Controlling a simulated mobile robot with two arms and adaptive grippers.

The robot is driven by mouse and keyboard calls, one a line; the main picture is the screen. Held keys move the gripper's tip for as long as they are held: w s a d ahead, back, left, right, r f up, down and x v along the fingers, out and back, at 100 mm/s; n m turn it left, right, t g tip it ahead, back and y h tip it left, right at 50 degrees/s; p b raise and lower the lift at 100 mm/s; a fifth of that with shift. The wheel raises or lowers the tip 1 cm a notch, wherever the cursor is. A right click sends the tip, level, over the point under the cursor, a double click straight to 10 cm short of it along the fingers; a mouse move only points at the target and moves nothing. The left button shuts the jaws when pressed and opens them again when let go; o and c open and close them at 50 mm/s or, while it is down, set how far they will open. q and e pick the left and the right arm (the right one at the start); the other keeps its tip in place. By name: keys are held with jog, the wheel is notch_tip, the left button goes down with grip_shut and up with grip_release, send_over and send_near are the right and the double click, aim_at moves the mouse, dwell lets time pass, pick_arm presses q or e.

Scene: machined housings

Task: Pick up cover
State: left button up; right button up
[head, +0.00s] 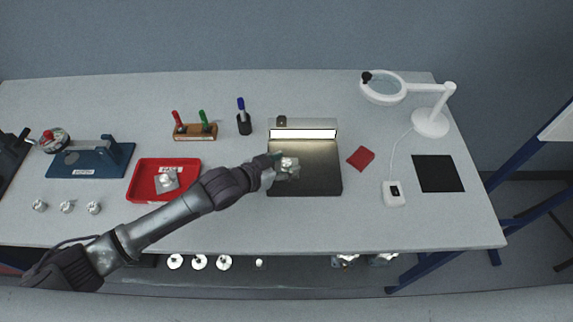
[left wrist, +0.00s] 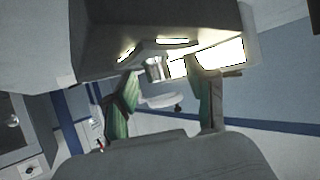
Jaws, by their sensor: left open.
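My left gripper (head: 286,168) is over the dark plate of the lit station (head: 318,182), at its left side. It is open. A small pale metal part (head: 288,162) shows at the fingers, partly hidden by them; I cannot tell for sure that it is the cover. In the left wrist view the two green-padded fingers (left wrist: 161,98) stand apart, with a short metal cylinder (left wrist: 153,69) beyond and between them. Another metal part with a round knob (head: 166,180) lies in the red tray (head: 140,190). My right gripper is not in view.
Pens in holders (head: 195,132) stand behind. A blue fixture (head: 90,160) and small round parts (head: 67,207) are at left.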

pick_arm(q)
grip_shut()
